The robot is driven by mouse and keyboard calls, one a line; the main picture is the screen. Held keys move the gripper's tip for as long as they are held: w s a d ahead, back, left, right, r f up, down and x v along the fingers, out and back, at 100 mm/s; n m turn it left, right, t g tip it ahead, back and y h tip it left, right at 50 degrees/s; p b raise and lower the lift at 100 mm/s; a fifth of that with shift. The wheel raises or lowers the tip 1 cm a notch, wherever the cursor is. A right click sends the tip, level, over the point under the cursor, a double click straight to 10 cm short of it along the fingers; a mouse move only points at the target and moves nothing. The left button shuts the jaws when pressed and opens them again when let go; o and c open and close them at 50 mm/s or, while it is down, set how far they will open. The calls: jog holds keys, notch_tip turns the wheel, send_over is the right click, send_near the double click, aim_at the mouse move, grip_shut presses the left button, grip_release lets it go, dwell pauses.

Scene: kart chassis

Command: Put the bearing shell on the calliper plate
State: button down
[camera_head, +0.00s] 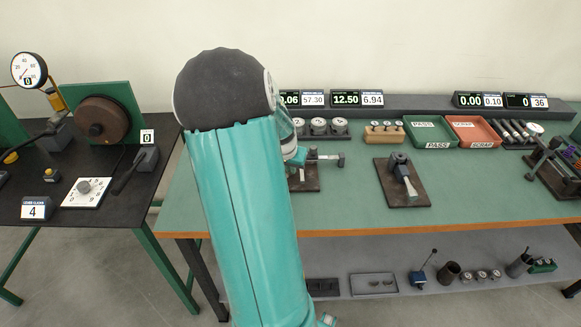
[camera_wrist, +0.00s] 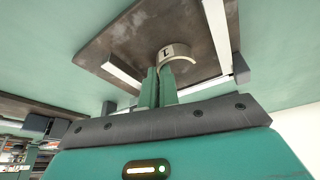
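The bearing shell (camera_wrist: 174,51), a small cream curved piece with a dark mark, shows at my fingertips in the wrist view. My gripper (camera_wrist: 162,72) has its two green fingers close together, with the shell's near edge between their tips. The calliper plate (camera_wrist: 140,32), dark and stained, lies beyond the fingers with pale metal bars beside the shell. The plate's edge also shows in the head view (camera_head: 310,184), beside my arm. My arm hides the fingers and shell there. I cannot tell whether the shell touches the plate.
A second dark plate with a clamp-like fixture (camera_head: 402,185) stands to the right on the green bench. Behind are a wooden block (camera_head: 384,132), a green tray (camera_head: 431,145) and a red tray (camera_head: 473,143). Bench space between the two plates is clear.

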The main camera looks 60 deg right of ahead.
jog(key=c, duration=2)
grip_release()
jog(key=shift+f, duration=0.1)
jog(key=shift+o, duration=0.2)
jog(key=v, duration=1.2)
